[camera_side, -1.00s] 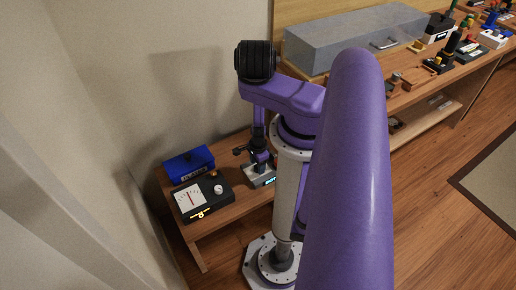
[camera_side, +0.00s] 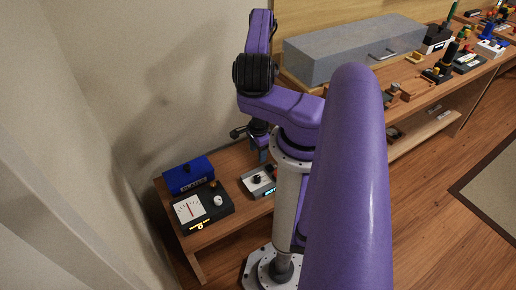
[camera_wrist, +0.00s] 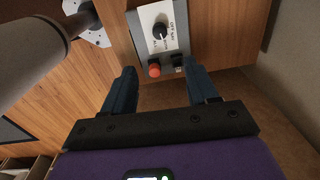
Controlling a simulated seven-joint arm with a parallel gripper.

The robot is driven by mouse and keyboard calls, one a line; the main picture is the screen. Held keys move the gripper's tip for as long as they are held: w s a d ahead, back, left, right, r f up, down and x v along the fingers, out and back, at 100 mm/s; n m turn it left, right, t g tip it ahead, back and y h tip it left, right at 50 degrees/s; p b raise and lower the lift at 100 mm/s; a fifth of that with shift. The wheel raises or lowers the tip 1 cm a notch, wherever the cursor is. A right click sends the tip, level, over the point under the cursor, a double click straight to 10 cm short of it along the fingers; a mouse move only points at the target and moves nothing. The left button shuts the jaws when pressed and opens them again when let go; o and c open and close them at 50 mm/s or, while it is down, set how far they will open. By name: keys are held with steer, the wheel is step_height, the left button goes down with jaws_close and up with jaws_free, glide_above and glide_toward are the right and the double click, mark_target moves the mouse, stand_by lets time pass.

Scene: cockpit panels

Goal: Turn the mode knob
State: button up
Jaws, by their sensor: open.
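A grey panel box (camera_side: 262,191) stands on the low wooden table. Its black mode knob (camera_side: 257,180) shows on the top face. In the wrist view the black knob (camera_wrist: 160,30), with a white pointer line and lettering beside it, sits on the pale face of the box (camera_wrist: 186,28). An orange-red button (camera_wrist: 154,71) and a small black switch (camera_wrist: 178,62) are on the same box. My gripper (camera_wrist: 160,72) is open and empty, its two blue fingers apart from the knob. In the side view my gripper (camera_side: 262,155) is above and behind the box, partly hidden by my arm.
A black meter box (camera_side: 216,214) with a white dial and a blue box (camera_side: 187,174) stand left of the panel on the low table. A long grey case (camera_side: 350,50) and several small devices fill the bench at the right. A wall closes off the left.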

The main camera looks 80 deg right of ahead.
steer(key=shift+r, duration=0.75)
